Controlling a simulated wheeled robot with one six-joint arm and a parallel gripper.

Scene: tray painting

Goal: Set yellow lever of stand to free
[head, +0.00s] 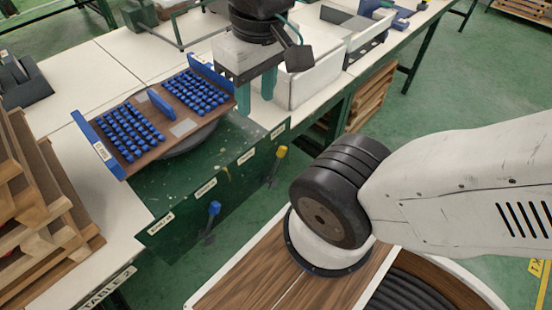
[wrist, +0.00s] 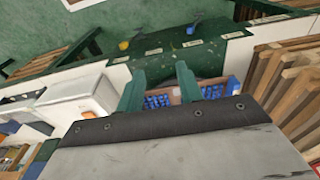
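The yellow lever (head: 282,151) sticks out at the right part of the stand's dark green front (head: 235,178), its knob near the far-right label (head: 278,130). It also shows in the wrist view (wrist: 123,45), left of the blue lever (wrist: 190,29). The label words are too small to read surely. The blue lever (head: 214,208) is further left on the same front. My gripper (head: 256,104) hangs above the table behind the stand's right end, apart from the levers. Its two green fingers (wrist: 160,88) are spread with nothing between them.
A tilted brown tray (head: 182,127) with rows of blue pieces rests on a dark round support (head: 190,142). Wooden crates (head: 40,215) stand at left. A white box (head: 305,85) stands right of my gripper. Green floor (head: 450,90) is open in front of the tables.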

